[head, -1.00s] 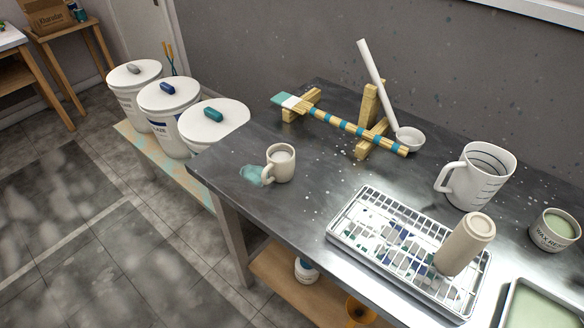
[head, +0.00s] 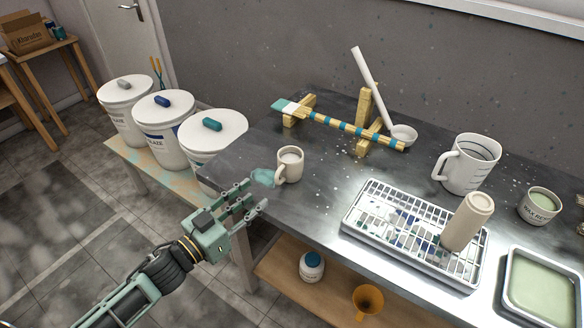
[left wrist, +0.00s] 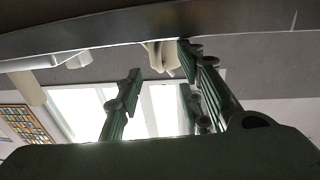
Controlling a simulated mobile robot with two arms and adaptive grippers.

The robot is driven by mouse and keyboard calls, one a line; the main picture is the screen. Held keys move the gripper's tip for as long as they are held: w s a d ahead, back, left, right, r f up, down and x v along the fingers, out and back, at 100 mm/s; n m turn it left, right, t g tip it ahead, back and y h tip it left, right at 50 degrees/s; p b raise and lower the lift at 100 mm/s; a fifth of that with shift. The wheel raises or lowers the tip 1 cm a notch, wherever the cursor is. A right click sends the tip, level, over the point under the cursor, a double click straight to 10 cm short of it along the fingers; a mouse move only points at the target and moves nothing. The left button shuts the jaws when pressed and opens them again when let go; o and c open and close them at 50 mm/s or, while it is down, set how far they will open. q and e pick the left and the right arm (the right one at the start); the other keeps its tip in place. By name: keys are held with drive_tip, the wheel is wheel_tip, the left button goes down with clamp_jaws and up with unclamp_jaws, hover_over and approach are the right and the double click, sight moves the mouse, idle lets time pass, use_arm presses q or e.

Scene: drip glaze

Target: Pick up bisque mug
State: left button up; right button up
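The cream bisque mug (head: 291,165) stands upright near the left end of the dark metal table (head: 290,215). Its handle faces left and toward the front. My left gripper (head: 255,196) is open and empty at the table's left front edge, to the left of and nearer than the mug, apart from it. In the left wrist view, the fingers of the left gripper (left wrist: 160,85) are spread. A cream shape that looks like the mug (left wrist: 160,56) shows beyond them, partly hidden by a finger. My right gripper is not in view.
A wooden stand (head: 366,130) with a brush and a ladle is behind. Lidded buckets (head: 166,130) stand left. A measuring jug (head: 472,163) is farther right.

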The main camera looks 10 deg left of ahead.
sight(277, 182)
use_arm(q)
drive_tip(key=x, duration=0.3)
drive_tip(key=shift+w, duration=0.25)
drive_tip(key=shift+w+d+r+p, duration=0.1)
drive_tip(key=shift+w+d+p, duration=0.15)
drive_tip(key=shift+w+p, duration=0.1)
drive_tip(key=p+x, duration=0.1)
drive_tip(key=x, duration=0.3)
drive_tip(key=shift+w+d+r, duration=0.1)
drive_tip(key=shift+w+d, duration=0.05)
drive_tip(key=shift+d, duration=0.05)
drive_tip(key=shift+w+d, duration=0.1)
drive_tip(key=shift+w, duration=0.1)
drive_tip(key=shift+c, duration=0.3)
drive_tip(key=c, duration=0.7)
clamp_jaws()
